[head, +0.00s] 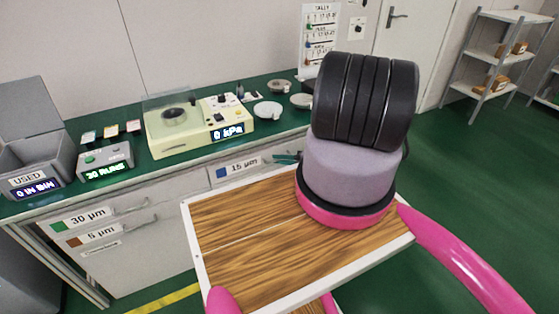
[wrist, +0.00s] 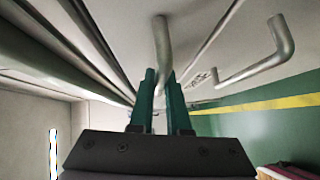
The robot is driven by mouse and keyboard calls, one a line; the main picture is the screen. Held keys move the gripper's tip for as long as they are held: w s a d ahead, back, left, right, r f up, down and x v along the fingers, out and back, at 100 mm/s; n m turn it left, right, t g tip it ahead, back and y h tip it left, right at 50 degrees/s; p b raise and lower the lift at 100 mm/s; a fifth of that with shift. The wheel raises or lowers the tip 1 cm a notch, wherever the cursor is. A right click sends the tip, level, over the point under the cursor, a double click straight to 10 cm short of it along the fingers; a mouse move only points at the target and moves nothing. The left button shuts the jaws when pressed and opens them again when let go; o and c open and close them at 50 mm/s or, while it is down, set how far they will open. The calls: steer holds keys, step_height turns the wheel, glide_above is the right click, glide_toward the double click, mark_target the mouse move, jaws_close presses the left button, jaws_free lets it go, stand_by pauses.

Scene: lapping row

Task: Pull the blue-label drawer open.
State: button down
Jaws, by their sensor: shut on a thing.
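The blue-label drawer (head: 222,173) is in the cabinet under the green bench top in the head view, marked 15 µm. Its front looks about flush with the cabinet; much of it is hidden behind my own body and arm. My gripper (head: 288,158) shows only as teal fingertips at the right end of this drawer front. In the wrist view my gripper (wrist: 160,92) is shut on a grey bar handle (wrist: 162,45), which stands up between its two green fingers. The label does not show in the wrist view.
A second handle (wrist: 262,62) is to the right in the wrist view. At the left are the green-label 30 µm drawer (head: 75,224) and brown-label 5 µm drawer (head: 98,240). A pressure unit (head: 195,125) stands on the bench. Green floor (head: 465,170) lies open at right.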

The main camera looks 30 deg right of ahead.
stand_by(0.3)
steer(key=s, duration=2)
steer(key=shift+d, duration=0.35)
steer(key=shift+s, duration=0.1)
steer(key=c, duration=0.9)
jaws_free()
steer(key=v, duration=1)
steer(key=shift+s+d, duration=0.25)
steer(key=shift+s, duration=0.05)
